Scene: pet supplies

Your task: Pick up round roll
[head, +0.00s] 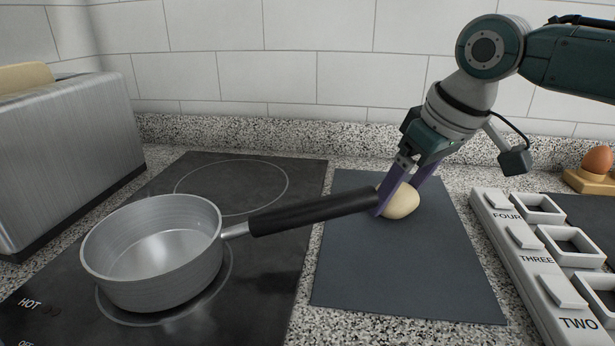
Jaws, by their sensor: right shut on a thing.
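The round roll (402,203) is pale and smooth and sits at the upper middle of the dark mat (405,265) in the head view. My right gripper (400,200) reaches down from the upper right, its purple fingers on either side of the roll, shut on it. The roll appears at or very near the mat; I cannot tell if it is lifted. The near finger and the pan handle's tip hide part of the roll's left side. My left gripper is not in view.
A metal saucepan (165,255) stands on the black hob (270,260); its black handle (310,212) reaches over the mat, close to my right finger. A toaster (65,150) is at the left. A white labelled panel (530,265) and an egg (597,159) are at the right.

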